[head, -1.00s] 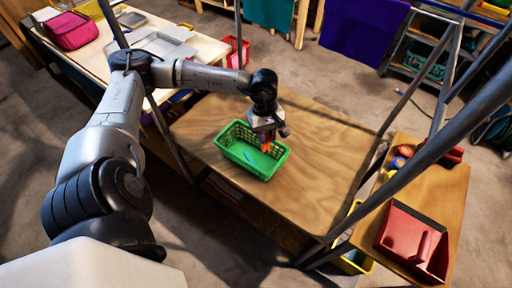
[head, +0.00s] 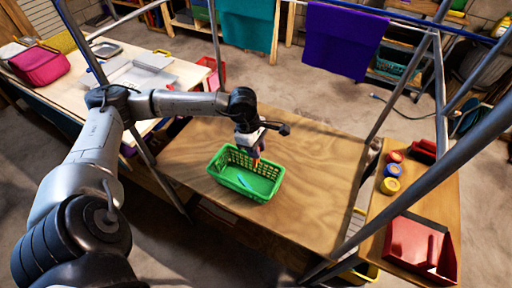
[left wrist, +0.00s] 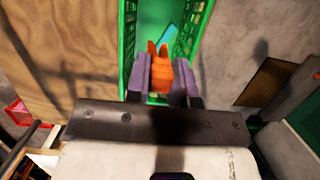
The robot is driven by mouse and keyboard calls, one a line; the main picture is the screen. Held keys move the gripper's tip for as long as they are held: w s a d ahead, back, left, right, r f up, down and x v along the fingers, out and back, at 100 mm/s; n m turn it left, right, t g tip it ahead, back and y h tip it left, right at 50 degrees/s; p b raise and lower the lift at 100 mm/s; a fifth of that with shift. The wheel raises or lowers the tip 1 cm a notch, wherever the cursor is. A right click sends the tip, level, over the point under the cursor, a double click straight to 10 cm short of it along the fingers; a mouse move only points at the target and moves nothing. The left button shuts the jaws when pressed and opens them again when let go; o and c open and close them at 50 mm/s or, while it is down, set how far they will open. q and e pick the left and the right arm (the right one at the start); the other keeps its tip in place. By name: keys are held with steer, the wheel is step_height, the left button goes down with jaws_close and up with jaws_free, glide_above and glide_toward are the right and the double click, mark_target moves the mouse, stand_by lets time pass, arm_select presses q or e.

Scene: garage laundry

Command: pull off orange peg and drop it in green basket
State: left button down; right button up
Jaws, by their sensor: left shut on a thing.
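My left gripper (head: 256,150) is shut on the orange peg (head: 256,162) and holds it near the far rim of the green basket (head: 232,187), over the basket's opening. In the left wrist view, the orange peg (left wrist: 158,74) sits between the two purple-grey fingers, its prongs pointing away from the gripper. The green basket (left wrist: 128,40) lies beyond it, with a light-blue piece (left wrist: 163,38) inside. The blue piece also shows on the basket floor in the head view (head: 243,182). My right gripper is not in view.
The basket stands on a wooden tabletop (head: 315,185) with bare room to its right. Metal posts (head: 385,190) rise around this table. A red bin (head: 415,243) and several round items (head: 391,186) sit on a side board at right. Cloths hang behind.

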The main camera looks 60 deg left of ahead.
arm_select(q)
steer(key=shift+a+b+x, duration=0.25)
steer(key=shift+b+x, duration=0.4)
steer(key=shift+x, duration=0.5)
step_height(320, 180, down, 11)
steer(key=b, duration=0.6)
steer(key=shift+s, duration=0.2)
steer(key=shift+r, duration=0.1)
steer(key=c, duration=0.9)
jaws_free()
